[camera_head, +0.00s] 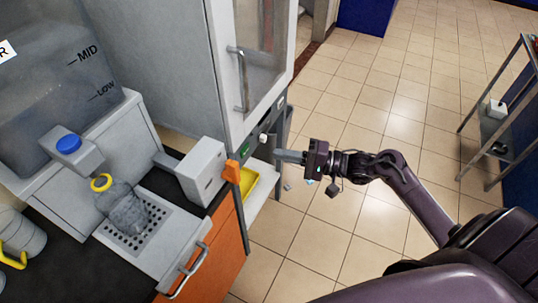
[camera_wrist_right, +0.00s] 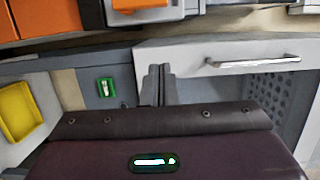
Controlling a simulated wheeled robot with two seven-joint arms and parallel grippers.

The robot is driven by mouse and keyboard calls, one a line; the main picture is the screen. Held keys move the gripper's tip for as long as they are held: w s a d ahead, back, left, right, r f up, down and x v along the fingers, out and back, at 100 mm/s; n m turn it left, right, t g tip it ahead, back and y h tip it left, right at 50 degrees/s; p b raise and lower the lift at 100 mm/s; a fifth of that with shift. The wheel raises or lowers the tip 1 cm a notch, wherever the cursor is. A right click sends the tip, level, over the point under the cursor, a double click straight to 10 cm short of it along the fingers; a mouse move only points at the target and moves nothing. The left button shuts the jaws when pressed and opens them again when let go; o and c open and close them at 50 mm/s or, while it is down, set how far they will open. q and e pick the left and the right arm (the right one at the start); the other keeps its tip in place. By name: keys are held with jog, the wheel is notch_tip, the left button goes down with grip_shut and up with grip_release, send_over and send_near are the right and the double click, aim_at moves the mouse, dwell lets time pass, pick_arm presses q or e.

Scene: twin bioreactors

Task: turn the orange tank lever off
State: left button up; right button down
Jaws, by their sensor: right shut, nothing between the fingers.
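An orange lever (camera_head: 232,170) sticks out at the right end of a grey box (camera_head: 203,170) beside the clear tank (camera_head: 55,75). My right gripper (camera_head: 280,156) is shut and empty, to the right of the lever and apart from it, close to the cabinet's lower front. In the right wrist view its fingers (camera_wrist_right: 155,84) are together with nothing between them. An orange part (camera_wrist_right: 138,6) shows at the top edge there, cut off; I cannot tell for sure whether it is the lever. My left gripper is not in view.
A tall grey cabinet (camera_head: 158,60) stands behind the lever, with a green switch (camera_wrist_right: 106,87) on its lower panel. A yellow tray (camera_head: 250,181) lies below. A bottle (camera_head: 125,208) with a yellow ring stands on a perforated drip plate. Open tiled floor lies right.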

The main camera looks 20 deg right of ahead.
aim_at(228, 170)
jog(key=w+a+p, duration=0.1)
jog(key=a, duration=0.2)
jog(key=w+a+p, duration=0.1)
jog(key=a, duration=0.2)
jog(key=a+p, duration=0.1)
jog(key=a, duration=0.3)
jog(key=shift+w+r, duration=0.15)
jog(key=shift+w, duration=0.25)
jog(key=shift+w, duration=0.1)
